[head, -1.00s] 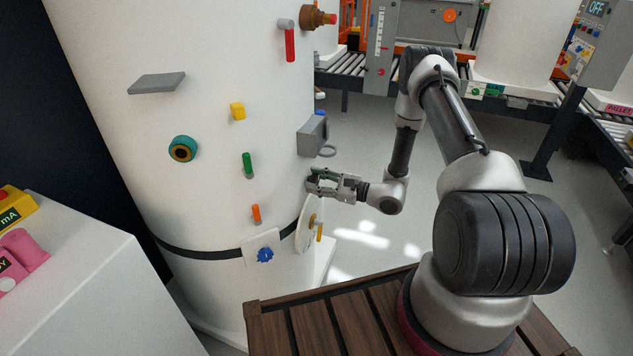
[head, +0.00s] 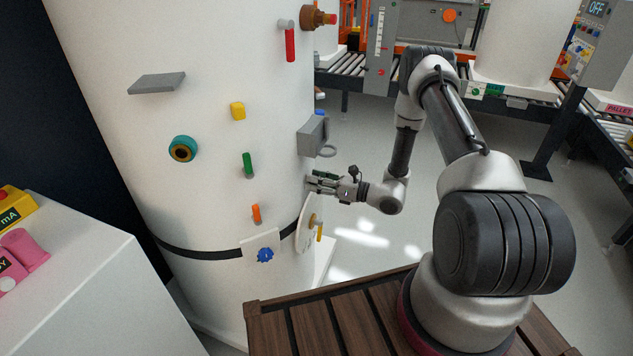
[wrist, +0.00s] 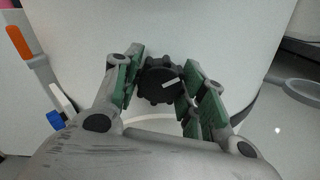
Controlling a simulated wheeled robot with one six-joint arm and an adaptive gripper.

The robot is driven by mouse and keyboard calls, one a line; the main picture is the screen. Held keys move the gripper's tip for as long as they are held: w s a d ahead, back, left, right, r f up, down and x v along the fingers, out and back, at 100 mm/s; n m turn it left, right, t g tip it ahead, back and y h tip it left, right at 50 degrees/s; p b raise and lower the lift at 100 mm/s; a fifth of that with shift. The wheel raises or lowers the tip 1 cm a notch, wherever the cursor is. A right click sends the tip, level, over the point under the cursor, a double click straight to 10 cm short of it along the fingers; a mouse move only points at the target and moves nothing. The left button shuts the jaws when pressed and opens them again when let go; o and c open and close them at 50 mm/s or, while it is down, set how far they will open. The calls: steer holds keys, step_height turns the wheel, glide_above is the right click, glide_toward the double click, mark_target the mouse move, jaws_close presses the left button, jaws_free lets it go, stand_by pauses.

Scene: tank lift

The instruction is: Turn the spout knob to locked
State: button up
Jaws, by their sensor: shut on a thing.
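The dark scalloped knob (wrist: 157,84) with a white pointer mark sits on the white tank wall in the wrist view. Its pointer slants toward the right and slightly up. My gripper (wrist: 160,88) has its green-padded fingers on both sides of the knob and is shut on it. In the head view my gripper (head: 310,182) reaches the right side of the tank (head: 215,190), below a grey box. The knob is hidden there by the fingers and the tank's curve. No locked or open marking on it can be read.
Near my gripper are a grey box with a ring (head: 313,136), a white disc with an orange hub (head: 307,225), an orange handle (head: 256,213) and a blue knob (head: 265,255). A wooden slatted platform (head: 370,320) lies below. Open floor shows to the right.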

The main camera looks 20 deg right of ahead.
steer(key=m, duration=0.5)
steer(key=shift+m, duration=0.3)
steer(key=m, duration=0.5)
steer(key=shift+f+m, duration=0.1)
steer(key=shift+m, duration=0.2)
steer(key=m, duration=1.1)
steer(key=o, duration=1)
steer(key=shift+o, duration=0.2)
steer(key=v, duration=1.2)
